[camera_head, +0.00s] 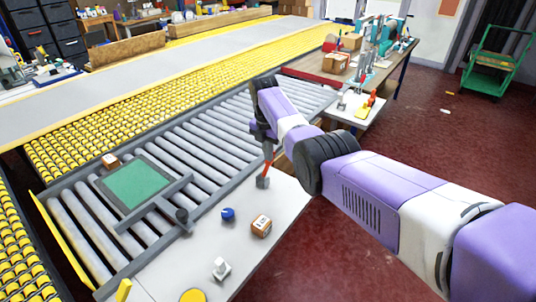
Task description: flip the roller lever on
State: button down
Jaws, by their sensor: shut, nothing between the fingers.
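The roller lever (267,170) is a thin red-orange stick on a small grey base (262,183), on the right part of the light grey panel. It stands nearly upright, leaning slightly. My gripper (266,148) points down from above, right at the lever's upper end. It is shut with nothing between the fingers. The dark fingers overlap the lever's top in the picture, so I cannot tell whether they touch it. The very top of the lever may be hidden behind them.
The grey panel (290,207) also carries a cardboard box (261,226), a blue knob (228,214), a white switch (221,269) and a yellow button (193,296). Behind it runs a roller conveyor (205,145) with a green plate (136,183). Red floor (330,265) is open at the right.

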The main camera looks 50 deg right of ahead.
aim_at(267, 167)
jog(key=shift+s+d+f, duration=0.15)
jog(key=shift+s+d, duration=0.05)
jog(key=shift+d, duration=0.5)
notch_tip(267, 167, up, 8)
jog(key=a, duration=0.2)
jog(key=shift+w, duration=0.2)
